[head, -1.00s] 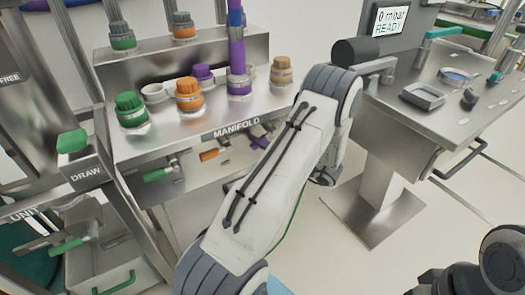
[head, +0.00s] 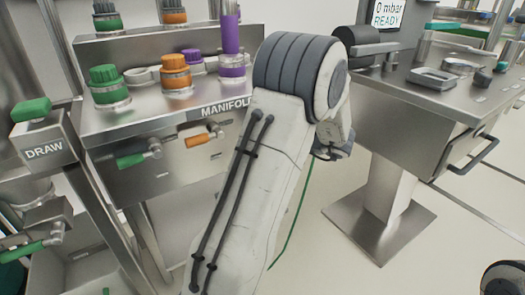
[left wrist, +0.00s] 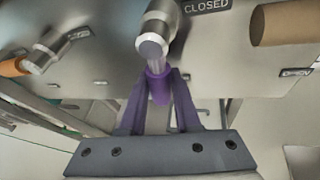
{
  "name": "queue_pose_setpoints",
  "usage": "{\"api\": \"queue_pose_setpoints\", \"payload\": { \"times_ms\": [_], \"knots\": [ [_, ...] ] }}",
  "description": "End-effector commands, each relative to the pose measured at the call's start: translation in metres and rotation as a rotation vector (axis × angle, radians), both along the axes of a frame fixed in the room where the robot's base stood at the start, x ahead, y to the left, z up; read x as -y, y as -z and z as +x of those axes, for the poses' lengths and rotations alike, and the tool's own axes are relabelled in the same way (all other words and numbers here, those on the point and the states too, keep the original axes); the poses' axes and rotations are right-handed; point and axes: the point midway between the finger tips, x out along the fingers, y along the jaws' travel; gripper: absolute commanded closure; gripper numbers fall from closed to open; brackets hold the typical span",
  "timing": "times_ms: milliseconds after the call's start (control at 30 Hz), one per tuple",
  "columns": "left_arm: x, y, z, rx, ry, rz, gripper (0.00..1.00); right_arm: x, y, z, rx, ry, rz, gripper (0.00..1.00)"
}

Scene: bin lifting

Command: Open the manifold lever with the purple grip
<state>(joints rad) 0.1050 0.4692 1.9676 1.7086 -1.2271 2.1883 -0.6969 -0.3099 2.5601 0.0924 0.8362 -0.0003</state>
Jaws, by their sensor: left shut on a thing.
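The manifold (head: 165,150) is a steel bench front with small levers. In the left wrist view a purple grip (left wrist: 158,86) sticks out from a round metal valve stem (left wrist: 155,45), near a sign (left wrist: 207,5) reading CLOSED. My left gripper (left wrist: 160,98) has its two fingers on either side of the purple grip, shut on it. In the head view my left arm hides the purple lever and the gripper. My right gripper is out of view; only part of my right arm shows at the bottom right.
A green lever (head: 131,160) and an orange lever (head: 198,140) sit left of my arm. An orange grip (left wrist: 12,67) and a tan grip (left wrist: 285,22) flank the purple one. Capped ports stand above. A steel table (head: 400,105) stands to the right.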

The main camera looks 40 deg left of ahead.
Motion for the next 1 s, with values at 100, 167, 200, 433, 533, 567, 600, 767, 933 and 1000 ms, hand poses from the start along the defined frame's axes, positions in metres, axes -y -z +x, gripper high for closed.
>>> {"api": "queue_pose_setpoints", "payload": {
  "times_ms": [100, 167, 200, 433, 533, 567, 600, 767, 933, 1000],
  "knots": [
    [0.002, 0.006, 0.006, 0.077, 0.004, -0.023, 1.00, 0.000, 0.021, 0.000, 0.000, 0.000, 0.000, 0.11],
    [0.003, 0.005, 0.007, 0.106, 0.005, -0.031, 1.00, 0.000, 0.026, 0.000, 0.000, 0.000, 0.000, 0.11],
    [0.003, 0.005, 0.008, 0.123, 0.005, -0.037, 1.00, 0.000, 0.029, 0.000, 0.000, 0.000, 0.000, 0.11],
    [0.004, 0.002, 0.012, 0.185, 0.004, -0.057, 1.00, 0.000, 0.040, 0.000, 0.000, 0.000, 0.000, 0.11],
    [0.004, 0.001, 0.012, 0.198, 0.004, -0.061, 1.00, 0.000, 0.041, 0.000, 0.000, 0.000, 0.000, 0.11],
    [0.004, 0.001, 0.013, 0.200, 0.004, -0.062, 1.00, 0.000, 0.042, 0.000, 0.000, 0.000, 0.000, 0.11],
    [0.004, 0.001, 0.013, 0.202, 0.005, -0.063, 1.00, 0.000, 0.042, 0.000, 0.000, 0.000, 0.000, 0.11],
    [0.004, 0.000, 0.013, 0.205, 0.004, -0.064, 1.00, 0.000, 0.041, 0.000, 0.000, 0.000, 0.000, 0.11],
    [0.004, 0.000, 0.013, 0.207, 0.005, -0.063, 1.00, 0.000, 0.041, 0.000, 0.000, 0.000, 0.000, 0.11],
    [0.004, 0.000, 0.014, 0.207, 0.005, -0.063, 0.54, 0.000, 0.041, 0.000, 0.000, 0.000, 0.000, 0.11]
  ]
}}
